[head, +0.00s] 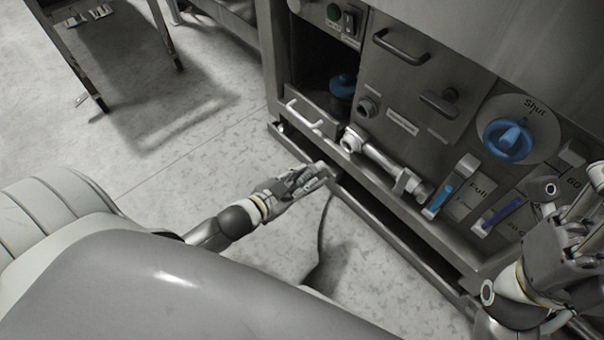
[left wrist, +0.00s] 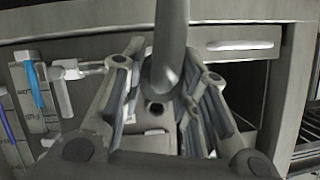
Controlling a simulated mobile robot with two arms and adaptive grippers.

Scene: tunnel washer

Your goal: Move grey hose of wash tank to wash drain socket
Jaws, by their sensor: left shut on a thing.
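My left gripper (head: 318,172) is shut on the grey hose (head: 322,225), low in front of the machine's lower ledge. The hose hangs down from it toward the floor. In the left wrist view the hose (left wrist: 168,60) runs between the two fingers. In the left wrist view a dark round opening (left wrist: 155,108) shows between the fingers, beyond the hose. I cannot read which socket is the wash drain. My right gripper (head: 572,225) is at the right edge, its fingers partly cut off.
A metal pipe (head: 380,158) with fittings lies along the ledge. A metal-legged table (head: 168,35) stands at upper left.

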